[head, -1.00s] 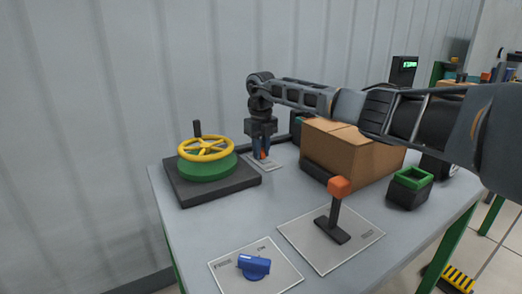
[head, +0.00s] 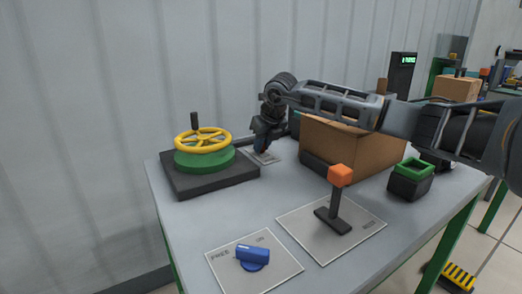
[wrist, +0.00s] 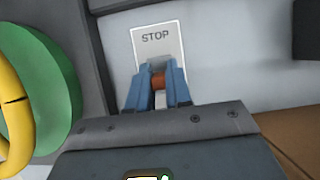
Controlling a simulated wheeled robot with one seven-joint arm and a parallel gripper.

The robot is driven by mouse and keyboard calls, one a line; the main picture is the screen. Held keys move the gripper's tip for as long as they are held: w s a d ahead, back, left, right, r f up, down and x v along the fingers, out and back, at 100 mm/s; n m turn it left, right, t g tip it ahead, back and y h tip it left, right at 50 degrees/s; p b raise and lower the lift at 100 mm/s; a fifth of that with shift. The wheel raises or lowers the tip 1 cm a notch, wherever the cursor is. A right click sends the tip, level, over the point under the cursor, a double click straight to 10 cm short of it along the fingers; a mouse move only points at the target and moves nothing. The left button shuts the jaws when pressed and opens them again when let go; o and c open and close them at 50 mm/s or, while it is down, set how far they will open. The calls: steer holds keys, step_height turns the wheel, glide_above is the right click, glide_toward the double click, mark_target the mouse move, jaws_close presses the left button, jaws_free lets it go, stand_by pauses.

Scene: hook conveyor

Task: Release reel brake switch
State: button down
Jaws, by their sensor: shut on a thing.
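My gripper (head: 261,147) is at a small white plate (head: 270,158) at the back of the table, between the handwheel and a cardboard box. In the wrist view this plate (wrist: 157,40) is marked STOP. My blue fingers (wrist: 158,78) are shut on a small red-orange switch lever (wrist: 158,82) at the plate's lower part. The fingers hide most of the lever and its base, so I cannot tell its position. A blue rotary knob (head: 252,257) sits on a front plate marked FREE at its left, with a second marking near its top.
A yellow handwheel (head: 203,141) on a green base stands left of my gripper. The cardboard box (head: 345,148) is close on the right. An orange-topped lever (head: 340,176) stands upright on the front right plate. A green-rimmed black block (head: 411,178) is further right.

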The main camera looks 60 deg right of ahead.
steer(key=shift+s+f, duration=0.1)
steer(key=c, duration=1)
jaws_free()
steer(key=shift+c, duration=0.2)
steer(key=v, duration=0.7)
steer(key=shift+s+a+r, duration=0.2)
steer(key=shift+r, duration=0.15)
